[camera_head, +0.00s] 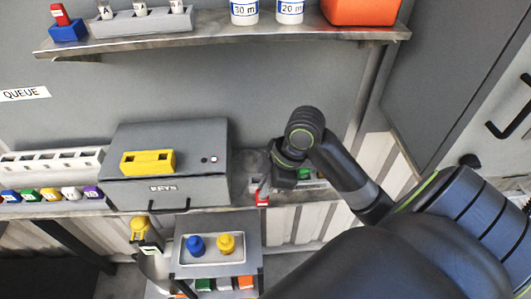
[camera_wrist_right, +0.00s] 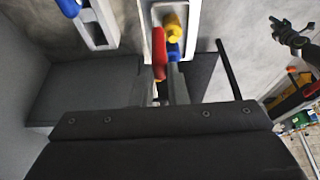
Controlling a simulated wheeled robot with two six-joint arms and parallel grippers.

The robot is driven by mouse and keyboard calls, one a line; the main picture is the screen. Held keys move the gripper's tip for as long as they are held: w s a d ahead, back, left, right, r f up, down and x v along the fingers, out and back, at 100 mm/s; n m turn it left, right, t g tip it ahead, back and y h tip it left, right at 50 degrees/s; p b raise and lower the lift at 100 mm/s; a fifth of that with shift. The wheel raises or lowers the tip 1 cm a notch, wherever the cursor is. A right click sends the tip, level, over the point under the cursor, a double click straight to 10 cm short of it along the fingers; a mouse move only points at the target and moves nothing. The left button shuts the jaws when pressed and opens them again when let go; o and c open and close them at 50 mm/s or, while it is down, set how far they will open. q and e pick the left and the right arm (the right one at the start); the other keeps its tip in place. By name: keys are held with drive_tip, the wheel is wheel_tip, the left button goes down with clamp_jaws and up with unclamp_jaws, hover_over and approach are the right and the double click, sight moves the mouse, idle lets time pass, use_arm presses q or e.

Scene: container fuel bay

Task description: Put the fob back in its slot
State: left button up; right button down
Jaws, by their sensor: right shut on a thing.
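A red fob (camera_head: 262,200) is held by my right gripper (camera_head: 263,188), just right of the grey KEYS box and near the shelf's front edge. In the right wrist view the red fob (camera_wrist_right: 158,52) sits between the fingertips of my right gripper (camera_wrist_right: 164,76), which is shut on it. A pale rack (camera_head: 316,184) lies partly hidden behind my right wrist. A grey rack with openings (camera_wrist_right: 93,26) and a blue piece also show at the upper left of the wrist view. My left gripper is not seen in the head view.
The grey KEYS box (camera_head: 170,190) carries a yellow block (camera_head: 148,161). A white rack (camera_head: 50,160) stands left, with several coloured pieces before it. Below, a tray (camera_head: 212,259) holds a blue and a yellow piece. An upper shelf (camera_head: 220,40) runs above.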

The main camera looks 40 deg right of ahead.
drive_tip(key=w+d+b, duration=0.2)
drive_tip(key=w+d, duration=0.2)
drive_tip(key=w, duration=0.4)
drive_tip(key=shift+d+f, duration=0.2)
drive_tip(key=shift+d, duration=0.15)
drive_tip(key=shift+s, duration=0.1)
idle(0.5)
drive_tip(key=shift+f, duration=0.15)
idle(0.4)
drive_tip(key=shift+f, duration=0.5)
drive_tip(key=shift+f+b, duration=0.45)
drive_tip(key=shift+f, duration=0.2)
